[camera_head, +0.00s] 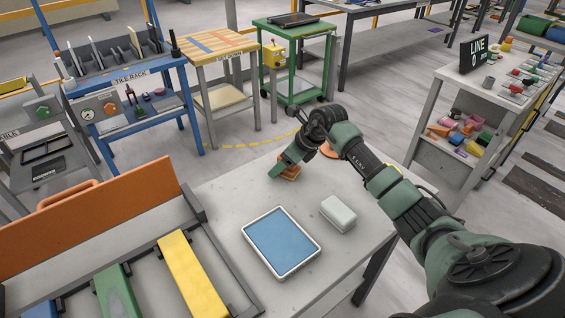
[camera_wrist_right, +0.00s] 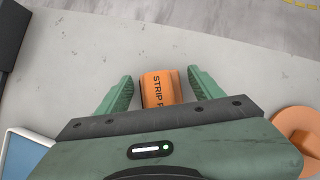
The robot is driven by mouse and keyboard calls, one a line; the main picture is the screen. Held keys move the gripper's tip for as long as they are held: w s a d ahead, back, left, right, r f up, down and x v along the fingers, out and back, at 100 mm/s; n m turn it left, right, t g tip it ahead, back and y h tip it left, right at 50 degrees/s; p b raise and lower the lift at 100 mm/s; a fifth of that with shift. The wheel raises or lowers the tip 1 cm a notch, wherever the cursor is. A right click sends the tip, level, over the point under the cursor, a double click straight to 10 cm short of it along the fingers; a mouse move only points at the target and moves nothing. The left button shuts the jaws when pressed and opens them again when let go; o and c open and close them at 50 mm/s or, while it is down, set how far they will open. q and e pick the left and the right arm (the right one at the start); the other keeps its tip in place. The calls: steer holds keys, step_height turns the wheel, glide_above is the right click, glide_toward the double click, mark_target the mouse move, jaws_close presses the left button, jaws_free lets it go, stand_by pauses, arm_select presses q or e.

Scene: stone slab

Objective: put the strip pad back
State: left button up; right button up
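The strip pad is an orange block with dark lettering that starts "STRIP" (camera_wrist_right: 161,90). It rests on the grey slab table (camera_head: 222,196) near its far edge, and in the head view (camera_head: 289,173) it is partly hidden by my gripper. My right gripper (camera_wrist_right: 160,78) is open, with one green finger on each side of the pad. Narrow gaps show between the fingers and the pad in the right wrist view. In the head view my right gripper (camera_head: 284,168) is low at the tabletop. My left gripper is not in view.
A white-rimmed tray with a blue inside (camera_head: 281,243) and a pale block (camera_head: 338,213) sit on the table. An orange disc (camera_wrist_right: 299,137) lies close to my right gripper. A rack with yellow (camera_head: 192,273) and green (camera_head: 116,291) strips and an orange board (camera_head: 98,222) stands left.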

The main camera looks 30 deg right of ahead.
steer(key=shift+r, duration=0.1)
steer(key=shift+s+r, duration=0.1)
steer(key=shift+r, duration=0.15)
steer(key=b+v, duration=0.1)
steer(key=v, duration=1)
steer(key=shift+s+r+b, duration=0.15)
steer(key=shift+r+b, duration=0.05)
steer(key=shift+b, duration=0.1)
steer(key=shift+d+r, duration=0.1)
